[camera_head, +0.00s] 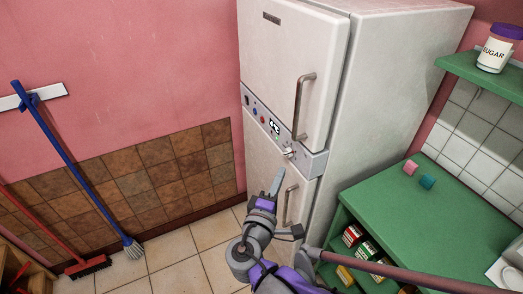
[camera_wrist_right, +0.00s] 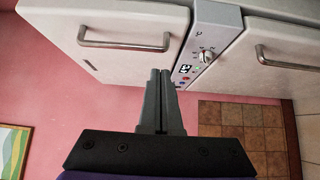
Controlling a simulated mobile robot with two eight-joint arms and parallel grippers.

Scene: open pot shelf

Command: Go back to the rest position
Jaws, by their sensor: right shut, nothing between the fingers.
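My right gripper (camera_head: 278,181) is in front of the lower part of the white fridge (camera_head: 295,60) in the head view, with its fingers pointing up. In the right wrist view the right gripper (camera_wrist_right: 160,78) has its two grey fingers together, with nothing between them. Beyond the fingertips are the fridge's control panel with a knob (camera_wrist_right: 205,57) and two metal door handles; the fingers appear apart from them. Both fridge doors look shut. My left gripper is not in view.
A green counter (camera_head: 440,220) with a pink and a teal cube stands right of the fridge, with boxes on the shelf below. A sugar jar (camera_head: 497,50) sits on a green wall shelf. Tiled floor between is clear.

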